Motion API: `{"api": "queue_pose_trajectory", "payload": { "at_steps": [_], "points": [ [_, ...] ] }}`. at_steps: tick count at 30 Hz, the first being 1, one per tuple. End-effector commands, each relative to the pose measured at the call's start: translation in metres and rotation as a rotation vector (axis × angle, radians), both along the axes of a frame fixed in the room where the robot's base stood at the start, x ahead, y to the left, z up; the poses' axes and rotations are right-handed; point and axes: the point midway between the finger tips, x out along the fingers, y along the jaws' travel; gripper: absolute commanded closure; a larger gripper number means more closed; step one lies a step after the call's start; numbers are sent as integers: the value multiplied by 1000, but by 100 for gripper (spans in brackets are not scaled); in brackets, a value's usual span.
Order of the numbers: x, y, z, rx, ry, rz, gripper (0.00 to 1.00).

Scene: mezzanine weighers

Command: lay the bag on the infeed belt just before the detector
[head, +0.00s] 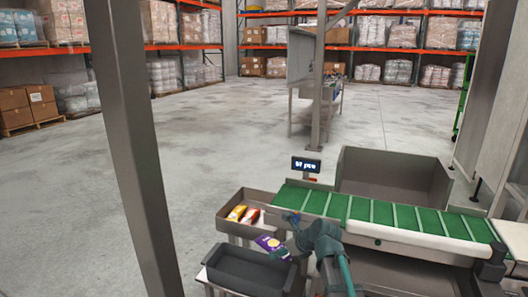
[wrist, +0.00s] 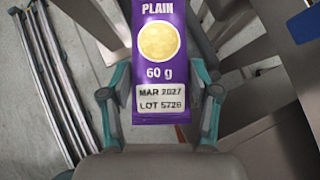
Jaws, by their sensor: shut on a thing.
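A purple bag (head: 268,243) is in my gripper (head: 287,238), above the dark grey bin at the front in the head view. In the wrist view the bag (wrist: 159,45) stands between the two teal fingers of my gripper (wrist: 160,95), its printed face toward the camera. It reads PLAIN, 60 g, MAR 2027, and a lot number. The green belt (head: 390,215) with pale cross cleats runs to the right behind and beside my arm. My arm hides part of its near side. I cannot make out which part is the detector.
A grey-brown tray (head: 231,226) with yellow and red bags (head: 243,214) stands left of the belt. A dark bin (head: 222,273) is in front. A small display (head: 306,164) and a large grey hopper (head: 385,181) stand behind the belt. A post (head: 133,130) rises at left.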

Motion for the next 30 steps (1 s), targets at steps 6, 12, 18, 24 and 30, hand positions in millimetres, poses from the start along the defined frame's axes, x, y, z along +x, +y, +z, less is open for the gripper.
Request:
{"api": "queue_pose_trajectory", "payload": {
  "at_steps": [6,12,18,24,30],
  "points": [
    [-8,-49,66,0,-6,-202,73],
    [-16,-78,103,1,-4,-332,73],
    [-24,-97,128,1,-2,-421,73],
    [-32,-113,148,-1,2,-487,73],
    [-42,-114,138,1,4,-400,73]
  ]
}}
